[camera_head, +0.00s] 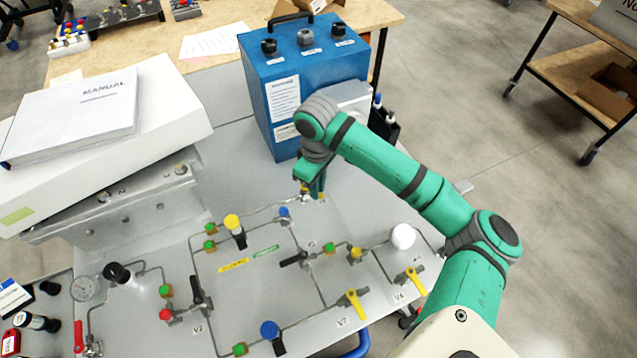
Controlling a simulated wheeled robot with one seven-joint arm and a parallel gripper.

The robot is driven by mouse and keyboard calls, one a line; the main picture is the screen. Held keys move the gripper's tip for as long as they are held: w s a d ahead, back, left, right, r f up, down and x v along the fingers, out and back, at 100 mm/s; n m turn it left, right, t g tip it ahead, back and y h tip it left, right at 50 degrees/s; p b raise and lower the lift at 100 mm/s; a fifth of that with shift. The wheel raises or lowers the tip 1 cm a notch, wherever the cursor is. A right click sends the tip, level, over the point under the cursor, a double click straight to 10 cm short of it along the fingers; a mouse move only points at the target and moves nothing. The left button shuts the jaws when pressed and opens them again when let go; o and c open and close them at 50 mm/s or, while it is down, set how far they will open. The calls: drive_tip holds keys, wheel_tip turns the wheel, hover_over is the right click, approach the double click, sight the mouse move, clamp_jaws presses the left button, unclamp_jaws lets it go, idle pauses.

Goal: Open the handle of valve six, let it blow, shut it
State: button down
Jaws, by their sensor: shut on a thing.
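My gripper (316,190) points down at the far end of the pipe panel (215,290), in front of the blue box. It is shut on a valve handle, which its fingers and wrist mostly hide. Small brass-coloured fittings (306,190) show beside the fingers. I cannot read a label at this valve, nor tell which way its handle is turned. Thin pipe runs left from it towards a blue-capped part (284,212). Other valves stand apart from the gripper: black-handled V3 (197,290), yellow-handled V7 (355,303) and yellow-handled V4 (415,281).
A grey metal block (120,208) carries a white box and a manual (75,115) at left.

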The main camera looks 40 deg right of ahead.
drive_tip(key=m, duration=0.1)
drive_tip(key=a+m, duration=0.1)
drive_tip(key=m, duration=0.1)
drive_tip(key=shift+s+a, duration=0.1)
drive_tip(key=shift+a, duration=0.05)
drive_tip(key=shift+a+m, duration=0.2)
drive_tip(key=shift+m, duration=0.6)
drive_tip(key=shift+a+m, duration=0.2)
drive_tip(key=shift+m, duration=0.6)
drive_tip(key=c, duration=1.8)
unclamp_jaws()
drive_tip(key=shift+o, duration=0.2)
wheel_tip(320, 180, up, 11)
drive_tip(key=shift+f, duration=0.1)
